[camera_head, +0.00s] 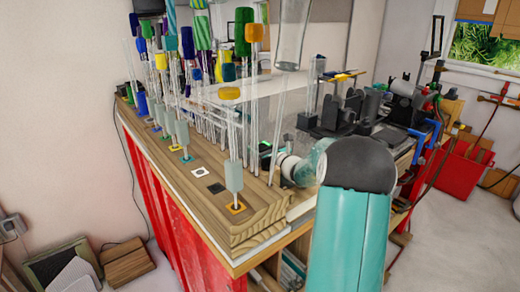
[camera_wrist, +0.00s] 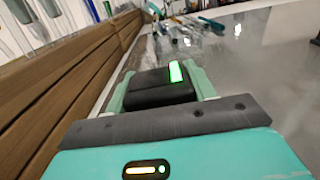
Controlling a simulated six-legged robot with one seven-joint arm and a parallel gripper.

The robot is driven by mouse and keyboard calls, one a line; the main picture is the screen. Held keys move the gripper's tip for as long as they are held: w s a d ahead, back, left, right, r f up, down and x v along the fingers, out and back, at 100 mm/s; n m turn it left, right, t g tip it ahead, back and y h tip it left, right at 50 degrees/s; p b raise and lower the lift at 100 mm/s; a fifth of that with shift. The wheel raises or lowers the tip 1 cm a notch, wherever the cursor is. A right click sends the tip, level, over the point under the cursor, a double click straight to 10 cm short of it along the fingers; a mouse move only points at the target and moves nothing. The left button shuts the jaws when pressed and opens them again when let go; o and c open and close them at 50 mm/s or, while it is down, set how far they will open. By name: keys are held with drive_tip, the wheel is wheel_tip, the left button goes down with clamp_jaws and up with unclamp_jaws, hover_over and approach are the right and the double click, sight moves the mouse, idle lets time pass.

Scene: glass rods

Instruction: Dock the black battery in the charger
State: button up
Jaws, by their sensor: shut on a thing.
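The black battery (camera_wrist: 150,90) shows in the wrist view with a bright green lit strip on its top. It sits between the pale green fingers of my gripper (camera_wrist: 162,88), which are shut on it. In the head view a small dark shape with a green glow (camera_head: 265,147) shows behind the glass rods, just left of my arm's wrist. My gripper's fingers are mostly hidden there by the rods and my arm. I cannot make out the charger for certain in either view, nor whether the battery touches anything below it.
A wooden rack (camera_head: 255,215) with several upright glass rods and coloured caps runs along the bench's left side, close to my gripper. Its wooden edge (camera_wrist: 60,95) fills the left of the wrist view. Black equipment (camera_head: 345,110) stands beyond.

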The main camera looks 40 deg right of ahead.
drive_tip(key=shift+f, duration=0.1)
drive_tip(key=o, duration=1.2)
drive_tip(key=shift+s, duration=0.1)
drive_tip(key=shift+o, duration=0.4)
drive_tip(key=s, duration=1.1)
drive_tip(key=shift+s+d, duration=0.15)
drive_tip(key=w, duration=0.5)
drive_tip(key=shift+d, duration=0.2)
drive_tip(key=shift+w+a, duration=0.2)
drive_tip(key=shift+w, duration=1.45)
drive_tip(key=shift+w+a, duration=0.2)
drive_tip(key=shift+w, duration=1.4)
